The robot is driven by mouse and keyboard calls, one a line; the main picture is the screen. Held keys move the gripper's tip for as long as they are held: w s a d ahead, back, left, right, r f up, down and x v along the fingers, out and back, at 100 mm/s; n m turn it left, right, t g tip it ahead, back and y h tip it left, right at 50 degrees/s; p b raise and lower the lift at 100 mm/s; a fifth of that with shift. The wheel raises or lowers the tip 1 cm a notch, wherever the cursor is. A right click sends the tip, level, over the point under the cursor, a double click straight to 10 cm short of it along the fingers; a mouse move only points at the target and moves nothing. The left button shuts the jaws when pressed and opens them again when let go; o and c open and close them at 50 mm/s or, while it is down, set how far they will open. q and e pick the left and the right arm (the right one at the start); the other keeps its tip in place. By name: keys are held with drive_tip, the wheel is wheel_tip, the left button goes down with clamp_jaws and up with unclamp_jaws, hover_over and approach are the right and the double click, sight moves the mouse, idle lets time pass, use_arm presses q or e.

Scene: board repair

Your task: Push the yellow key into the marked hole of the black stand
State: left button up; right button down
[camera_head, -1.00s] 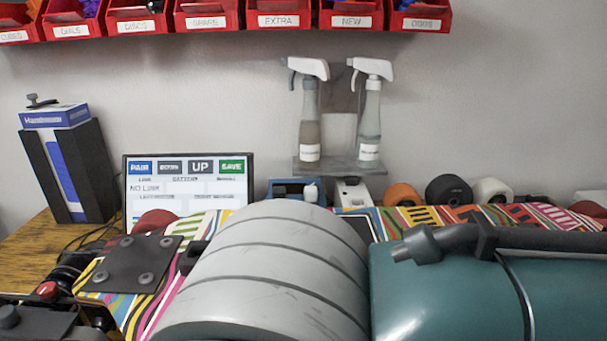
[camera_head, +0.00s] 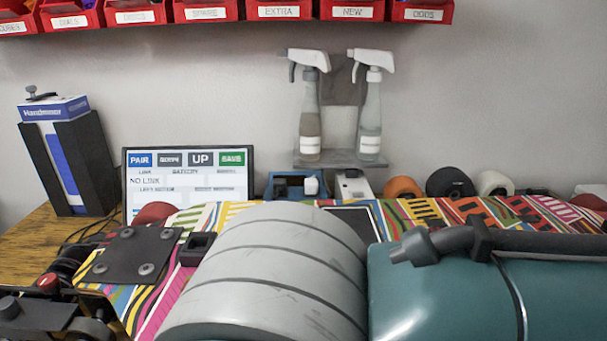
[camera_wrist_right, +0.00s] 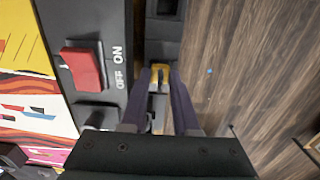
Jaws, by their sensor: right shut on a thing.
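In the right wrist view, my right gripper (camera_wrist_right: 160,76) is shut on the yellow key (camera_wrist_right: 160,69). Only a small yellow end of the key shows between the dark fingertips. A narrow black part, seemingly the black stand (camera_wrist_right: 163,30), lies just beyond the fingertips, with a dark recess at the top edge of the picture. I cannot tell whether the key touches it, and no hole marking is readable. In the head view my right arm's large grey and teal links hide the right gripper and the key.
A black panel with a red ON/OFF switch (camera_wrist_right: 84,67) stands close left of the right gripper. Bare wooden tabletop (camera_wrist_right: 235,65) lies to its right. In the head view a screen (camera_head: 188,181), spray bottles (camera_head: 369,120) and loose wheels (camera_head: 403,188) stand at the back.

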drive_tip(key=c, duration=0.8)
unclamp_jaws()
drive_tip(key=shift+c, duration=0.2)
drive_tip(key=shift+o, duration=1.3)
drive_tip(key=shift+s, duration=0.1)
drive_tip(key=shift+c, duration=0.9)
drive_tip(key=shift+o, duration=1)
drive_tip(key=shift+f, duration=0.1)
